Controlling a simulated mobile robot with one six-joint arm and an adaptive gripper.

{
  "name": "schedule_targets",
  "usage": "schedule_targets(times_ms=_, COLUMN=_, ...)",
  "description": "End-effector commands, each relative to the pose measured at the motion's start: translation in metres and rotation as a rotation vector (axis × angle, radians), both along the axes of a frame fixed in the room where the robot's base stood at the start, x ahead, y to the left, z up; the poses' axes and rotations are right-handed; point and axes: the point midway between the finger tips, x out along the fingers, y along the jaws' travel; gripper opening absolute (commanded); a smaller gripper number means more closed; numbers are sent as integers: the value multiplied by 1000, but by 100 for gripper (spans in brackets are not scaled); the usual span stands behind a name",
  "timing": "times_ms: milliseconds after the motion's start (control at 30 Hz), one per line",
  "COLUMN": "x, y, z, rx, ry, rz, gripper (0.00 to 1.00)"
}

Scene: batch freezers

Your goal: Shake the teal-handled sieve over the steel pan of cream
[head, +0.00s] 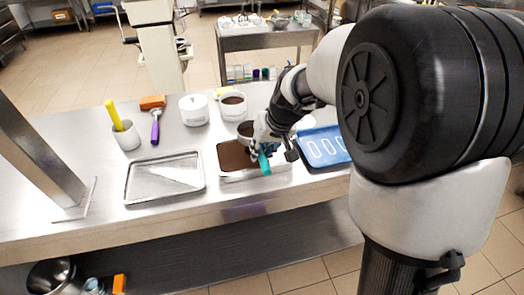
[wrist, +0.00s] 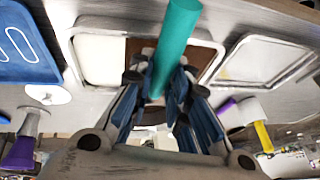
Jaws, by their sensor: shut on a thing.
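My gripper (head: 262,143) is shut on the teal handle (head: 264,163) of the sieve, above the steel pan. The teal handle (wrist: 176,40) also shows in the wrist view, gripped between my fingers (wrist: 160,82). A round, brown-filled shape (head: 245,129) just behind my gripper looks like the sieve's basket, though my fingers partly hide it. The steel pan (head: 254,178) is on the bench below. Its left part shows a brown surface and its right part is pale; the wrist view shows the pan (wrist: 78,70) with the same two areas, sides swapped.
An empty steel tray (head: 165,192) lies left of the pan; a blue tray (head: 325,148) lies right. Behind are a white tub (head: 194,111), a white bowl of brown powder (head: 233,106), a purple-handled tool (head: 155,130) and a white cup (head: 126,137). A metal post (head: 40,150) stands left.

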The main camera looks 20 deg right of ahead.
Motion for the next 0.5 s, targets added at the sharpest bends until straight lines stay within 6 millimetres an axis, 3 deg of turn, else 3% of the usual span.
schedule_targets(times_ms=233, x=-30, y=0, z=0, rx=0, ry=-1, rz=-1, gripper=0)
schedule_targets(times_ms=500, x=0, y=0, z=0, rx=0, ry=1, rz=0, gripper=0)
